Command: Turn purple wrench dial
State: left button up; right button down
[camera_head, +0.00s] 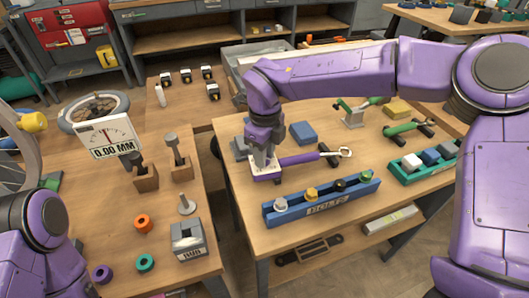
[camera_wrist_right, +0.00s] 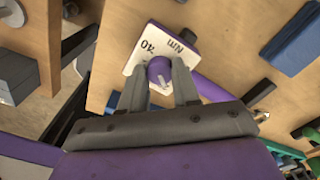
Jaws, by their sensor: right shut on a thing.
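The purple wrench (camera_head: 300,158) lies on the right-hand wooden table, its open-looped end pointing right. At its left end is a white plate (camera_head: 268,175); in the right wrist view this plate (camera_wrist_right: 140,48) reads "40" and "NM". The round purple dial (camera_wrist_right: 159,70) with a pale mark sits on the plate. My right gripper (camera_wrist_right: 160,86) points down at the plate, with its two grey fingers shut on either side of the dial. In the head view the right gripper (camera_head: 262,160) hides the dial. My left gripper is out of view.
A blue bolts rack (camera_head: 322,205) stands in front of the wrench, and a blue block (camera_head: 303,132) lies behind it. Green-handled tools (camera_head: 405,130) and a green tray (camera_head: 425,165) are to the right. A gauge reading 0.00 MM (camera_head: 108,137) stands on the left table.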

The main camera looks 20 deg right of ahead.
jog(key=shift+m, duration=2)
jog(key=shift+m+b, duration=0.75)
jog(key=shift+m, duration=1.15)
dwell(2.4)
jog(key=c, duration=0.8)
grip_release()
jog(key=shift+r, duration=0.1)
notch_tip(320, 180, up, 10)
jog(key=shift+r+p, duration=0.2)
jog(key=shift+p, duration=0.1)
jog(key=shift+s, duration=0.1)
